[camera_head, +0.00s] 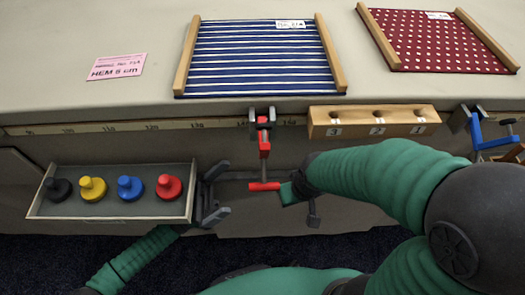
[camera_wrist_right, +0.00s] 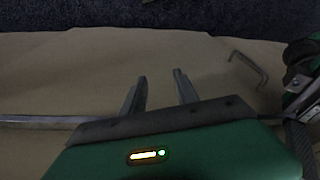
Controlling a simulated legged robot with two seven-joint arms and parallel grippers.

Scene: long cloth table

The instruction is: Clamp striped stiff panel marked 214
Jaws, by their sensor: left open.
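A blue-and-white striped panel (camera_head: 262,62) with wooden side strips lies flat on the table; its white label (camera_head: 290,24) is too small to read surely. A red-handled clamp (camera_head: 264,140) sits at the table's front edge below the panel, its red bar hanging low. My left gripper (camera_head: 222,192) is open and empty, beside the drawer's right end and left of the clamp's bar. My right arm reaches in from the right; its hand is largely hidden near the clamp's bar. In the right wrist view, my right gripper (camera_wrist_right: 160,90) has its fingers apart with nothing between them.
A drawer (camera_head: 110,210) of black, yellow, blue and red knobs stands out at left. A wooden block (camera_head: 372,121) numbered 1 to 3 and a blue clamp (camera_head: 477,130) are on the front edge. A red dotted panel (camera_head: 440,42) and pink card (camera_head: 117,67) lie on the table.

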